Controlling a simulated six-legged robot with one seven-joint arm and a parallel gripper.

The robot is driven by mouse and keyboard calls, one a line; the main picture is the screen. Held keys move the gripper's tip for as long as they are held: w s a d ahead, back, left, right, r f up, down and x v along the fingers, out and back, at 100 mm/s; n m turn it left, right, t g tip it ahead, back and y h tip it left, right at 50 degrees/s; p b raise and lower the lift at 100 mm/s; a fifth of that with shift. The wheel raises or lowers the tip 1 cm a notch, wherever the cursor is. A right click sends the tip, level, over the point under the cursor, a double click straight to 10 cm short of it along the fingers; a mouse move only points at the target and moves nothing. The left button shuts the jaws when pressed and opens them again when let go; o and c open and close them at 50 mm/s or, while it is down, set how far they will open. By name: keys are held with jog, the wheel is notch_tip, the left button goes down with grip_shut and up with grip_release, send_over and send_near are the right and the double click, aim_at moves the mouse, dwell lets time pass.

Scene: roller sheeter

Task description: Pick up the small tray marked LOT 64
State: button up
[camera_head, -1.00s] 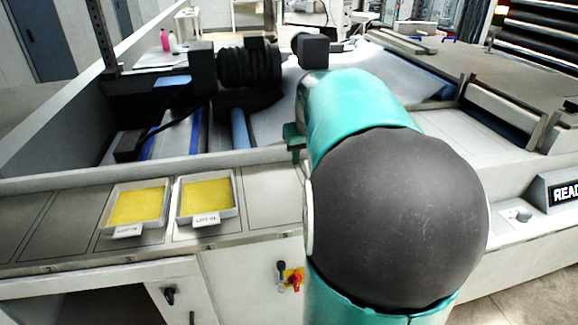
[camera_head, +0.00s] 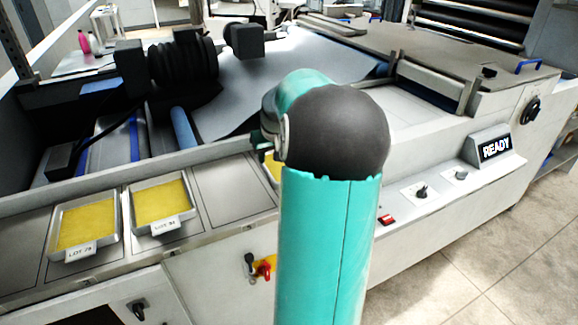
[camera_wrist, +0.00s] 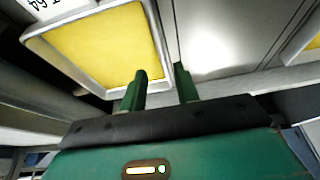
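In the wrist view a small pale tray (camera_wrist: 157,21) with a yellow filling lies close ahead. Its label (camera_wrist: 45,5) is upside down, cut by the frame edge, and appears to end in 64. My gripper (camera_wrist: 161,82) is open and empty. Its two green fingers stand apart, with the tray's side wall and corner between them in the picture; I cannot tell if the wall is between them in depth. In the head view a yellow strip of a tray (camera_head: 273,168) shows beside my arm, which hides the rest and most of the gripper.
Two other yellow-filled trays sit left in the head view, the left one (camera_head: 54,238) and the middle one (camera_head: 127,205), labelled with different lots. A bare panel (camera_head: 235,190) lies right of them. The machine's raised front ledge (camera_head: 200,158) runs behind the trays.

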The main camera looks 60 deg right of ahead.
aim_at(266, 168)
jog(key=shift+a+x, duration=0.1)
jog(key=shift+x, duration=1.25)
jog(key=shift+a+x, duration=0.15)
jog(key=shift+x, duration=1.15)
jog(key=shift+w+f, duration=0.1)
jog(key=shift+f, duration=0.2)
grip_shut()
